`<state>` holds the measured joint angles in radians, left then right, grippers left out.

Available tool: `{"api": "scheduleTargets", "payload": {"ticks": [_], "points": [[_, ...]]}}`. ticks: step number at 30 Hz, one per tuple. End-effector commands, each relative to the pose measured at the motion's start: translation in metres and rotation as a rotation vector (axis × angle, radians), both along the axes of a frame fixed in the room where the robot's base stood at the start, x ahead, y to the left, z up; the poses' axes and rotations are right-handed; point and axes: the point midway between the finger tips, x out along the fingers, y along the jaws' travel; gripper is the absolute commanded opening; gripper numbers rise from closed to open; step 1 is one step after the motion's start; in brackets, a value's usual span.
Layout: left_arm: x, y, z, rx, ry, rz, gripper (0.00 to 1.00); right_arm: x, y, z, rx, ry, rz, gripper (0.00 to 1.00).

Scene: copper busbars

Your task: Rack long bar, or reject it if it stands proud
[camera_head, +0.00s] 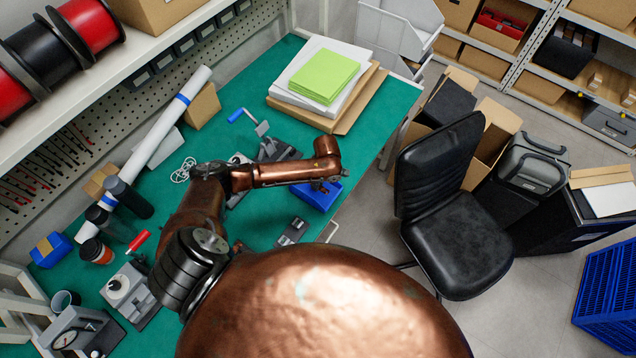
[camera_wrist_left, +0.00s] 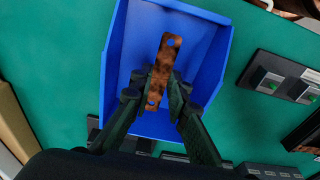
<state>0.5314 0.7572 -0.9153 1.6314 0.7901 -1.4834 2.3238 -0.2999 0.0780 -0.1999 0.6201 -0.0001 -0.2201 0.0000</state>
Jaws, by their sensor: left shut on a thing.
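My left gripper (camera_head: 325,186) hangs over a blue bin (camera_head: 311,198) on the green bench, mostly covered by my copper-coloured arm in the head view. In the left wrist view my left gripper (camera_wrist_left: 163,92) is shut on a flat copper bar (camera_wrist_left: 169,50) with a hole near each end. The bar lies between the fingertips, slightly tilted, with the blue bin (camera_wrist_left: 209,62) behind it. I cannot tell whether the bar touches the bin floor. The bar cannot be made out in the head view. My right gripper is not in view.
A black fixture with metal blocks (camera_head: 292,232) stands near the bin; it also shows in the wrist view (camera_wrist_left: 285,84). A blue-handled clamp device (camera_head: 272,143) stands behind. Papers (camera_head: 324,76) lie at the back. An office chair (camera_head: 452,210) stands right of the bench.

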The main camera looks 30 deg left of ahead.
Motion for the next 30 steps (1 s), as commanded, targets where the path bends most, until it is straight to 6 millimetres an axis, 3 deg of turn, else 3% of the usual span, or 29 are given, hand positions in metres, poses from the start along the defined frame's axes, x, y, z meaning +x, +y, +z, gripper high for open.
{"api": "scheduleTargets", "payload": {"ticks": [5,6,14,30], "points": [[0.0002,-0.0001,0.0002,0.000,0.000,0.000,0.00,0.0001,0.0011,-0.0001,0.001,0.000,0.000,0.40],[0.0002,-0.0001,0.0002,0.000,0.000,0.000,0.17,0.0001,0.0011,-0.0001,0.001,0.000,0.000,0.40],[0.0002,-0.0002,0.0002,0.000,0.000,0.000,0.34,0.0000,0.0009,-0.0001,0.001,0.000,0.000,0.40],[0.0000,-0.0002,0.0009,0.000,0.000,0.000,0.36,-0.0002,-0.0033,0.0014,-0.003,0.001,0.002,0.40]]}}
